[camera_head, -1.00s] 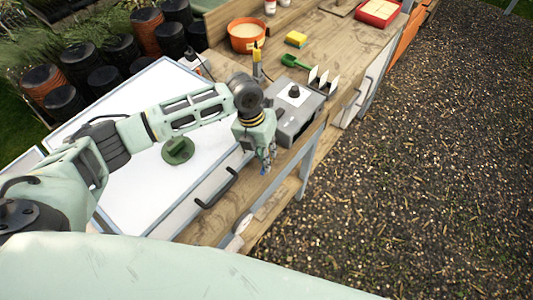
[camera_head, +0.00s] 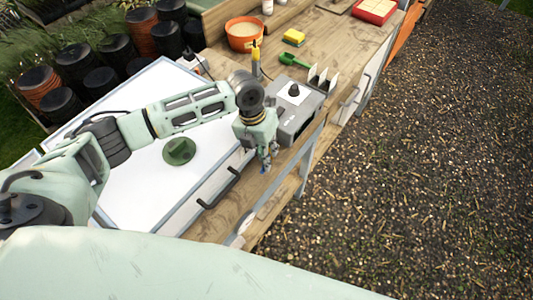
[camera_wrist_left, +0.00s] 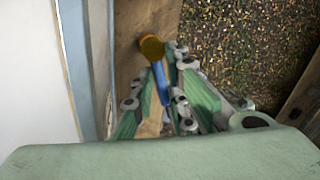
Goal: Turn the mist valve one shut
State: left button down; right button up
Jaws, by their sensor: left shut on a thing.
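The valve shows in the left wrist view as a round brass-coloured body (camera_wrist_left: 151,47) with a blue lever (camera_wrist_left: 162,84) running from it toward my gripper. My left gripper (camera_wrist_left: 166,92) is shut on the blue lever, with its fingers on either side of it. In the head view my left gripper (camera_head: 268,160) points down at the front edge of the wooden bench, and a small bit of blue (camera_head: 264,170) shows at its fingertips. The fingers hide part of the lever. No number or label can be read on the valve. My right gripper is not in view.
Gravel ground to the right is open.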

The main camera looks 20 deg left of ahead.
pick_arm(q)
jog(key=shift+w+a, duration=0.2)
jog(key=shift+a, duration=0.25)
jog(key=c, duration=1.9)
grip_release()
jog(key=shift+s+a, duration=0.1)
jog(key=shift+o, duration=0.2)
notch_tip(320, 180, up, 12)
jog(key=a, duration=0.2)
jog(key=shift+d+f, duration=0.1)
